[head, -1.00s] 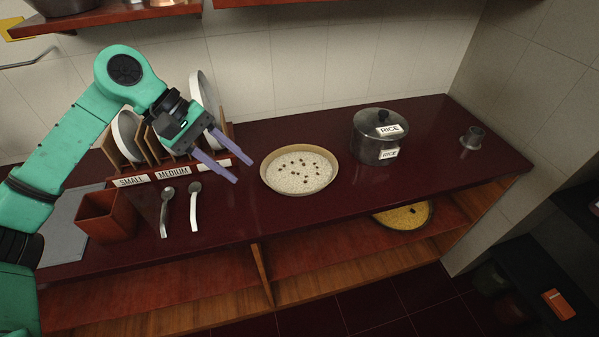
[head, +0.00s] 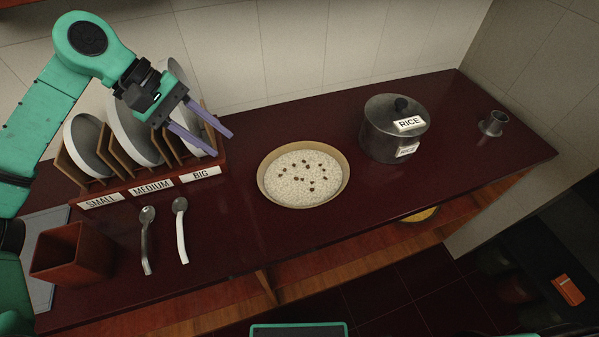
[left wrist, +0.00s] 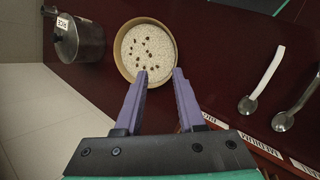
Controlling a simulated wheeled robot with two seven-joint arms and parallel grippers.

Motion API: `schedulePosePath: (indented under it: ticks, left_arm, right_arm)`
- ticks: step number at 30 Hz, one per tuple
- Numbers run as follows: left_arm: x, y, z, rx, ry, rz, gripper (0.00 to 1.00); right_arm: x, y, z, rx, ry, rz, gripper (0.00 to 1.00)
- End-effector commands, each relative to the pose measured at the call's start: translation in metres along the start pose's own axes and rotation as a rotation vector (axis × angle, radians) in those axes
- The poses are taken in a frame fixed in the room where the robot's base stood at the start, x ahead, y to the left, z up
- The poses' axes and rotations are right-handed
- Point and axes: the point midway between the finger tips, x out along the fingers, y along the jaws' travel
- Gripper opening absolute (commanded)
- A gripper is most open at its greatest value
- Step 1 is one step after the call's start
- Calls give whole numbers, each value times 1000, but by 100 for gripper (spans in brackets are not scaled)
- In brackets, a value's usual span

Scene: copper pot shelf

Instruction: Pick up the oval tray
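No tray stands out as clearly oval. A tan-rimmed dish (head: 303,174) of white grains with dark bits sits mid-counter; it looks round in the left wrist view (left wrist: 146,51). A dark-rimmed dish of yellow contents (head: 420,215) is on the shelf below, mostly hidden by the counter edge. My left gripper (head: 223,145) is open and empty, in the air near the plate rack, left of the tan-rimmed dish. In the left wrist view its two purple fingers (left wrist: 160,72) are apart, with the dish beyond them. My right gripper does not show.
A steel pot labelled RICE (head: 394,138) and a small metal cup (head: 493,124) stand to the right. The plate rack (head: 150,187), two spoons (head: 181,230) and a red-brown box (head: 71,253) are left. The counter around the tan-rimmed dish is clear.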

Motion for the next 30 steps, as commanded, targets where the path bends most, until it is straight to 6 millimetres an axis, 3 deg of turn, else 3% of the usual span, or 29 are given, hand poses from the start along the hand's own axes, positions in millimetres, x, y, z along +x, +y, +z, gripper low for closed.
schedulePosePath:
  ticks: [1, 8, 13, 17, 24, 30]
  left_arm:
    - [11, -6, -4, 1, 0, 1, 38]
    - [47, -25, -19, 1, 0, 1, 38]
    - [67, -36, -28, 1, 0, 1, 38]
    - [77, -35, -26, 1, -2, -2, 38]
    - [135, -34, -24, 1, -4, -1, 38]
    - [163, -34, -25, 0, -3, -1, 38]
  right_arm:
    - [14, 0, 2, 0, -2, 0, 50]
    - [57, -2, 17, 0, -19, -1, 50]
    - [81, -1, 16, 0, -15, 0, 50]
    - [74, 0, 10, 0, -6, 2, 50]
    - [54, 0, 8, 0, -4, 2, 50]
    - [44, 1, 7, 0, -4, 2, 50]
